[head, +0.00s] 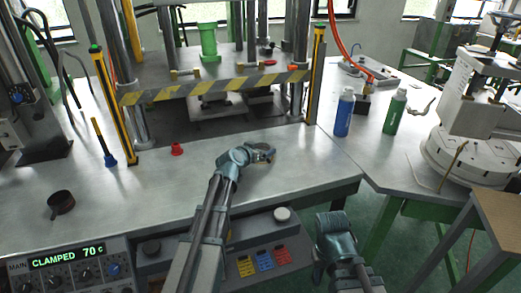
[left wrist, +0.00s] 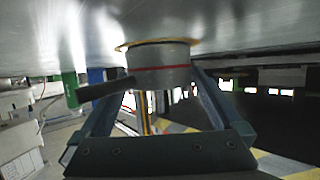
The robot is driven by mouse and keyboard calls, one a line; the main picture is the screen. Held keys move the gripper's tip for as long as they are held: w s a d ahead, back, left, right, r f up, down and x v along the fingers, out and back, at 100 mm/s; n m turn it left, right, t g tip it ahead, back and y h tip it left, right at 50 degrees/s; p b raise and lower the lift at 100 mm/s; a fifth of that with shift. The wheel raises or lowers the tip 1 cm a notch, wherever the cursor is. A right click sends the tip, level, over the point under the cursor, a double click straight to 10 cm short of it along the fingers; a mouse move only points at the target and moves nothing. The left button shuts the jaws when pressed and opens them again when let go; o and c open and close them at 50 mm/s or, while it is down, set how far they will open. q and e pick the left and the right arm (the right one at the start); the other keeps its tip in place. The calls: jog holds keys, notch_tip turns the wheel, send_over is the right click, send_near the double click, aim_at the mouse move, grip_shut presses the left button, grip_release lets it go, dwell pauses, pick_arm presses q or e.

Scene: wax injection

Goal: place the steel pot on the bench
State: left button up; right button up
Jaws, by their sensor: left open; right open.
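The steel pot (head: 263,153) is on the bench (head: 200,180), partly hidden by my left gripper (head: 258,152). In the left wrist view, which is upside down, the pot (left wrist: 158,62) has a red band and a dark handle pointing left. A thin yellowish ring shows where it meets the bench surface. My left gripper (left wrist: 157,85) is open, with a finger on either side of the pot; I cannot tell whether they touch it. My right gripper (head: 336,225) is open and empty, in front of the bench's front edge.
A press with a striped bar (head: 215,87) stands behind the pot. A red piece (head: 177,149) and a dark cup (head: 61,203) are to the left. Blue (head: 344,112) and green (head: 395,112) bottles are to the right. A control panel (head: 265,255) lies in front.

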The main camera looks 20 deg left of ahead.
pick_arm(q)
jog(key=shift+s+r, duration=0.15)
jog(key=shift+r, duration=0.1)
jog(key=p+v, duration=0.4)
jog(key=v, duration=0.7)
jog(key=shift+s+r+p, duration=0.15)
jog(key=shift+s+p, duration=0.15)
jog(key=shift+p, duration=0.05)
jog(key=shift+a, duration=0.1)
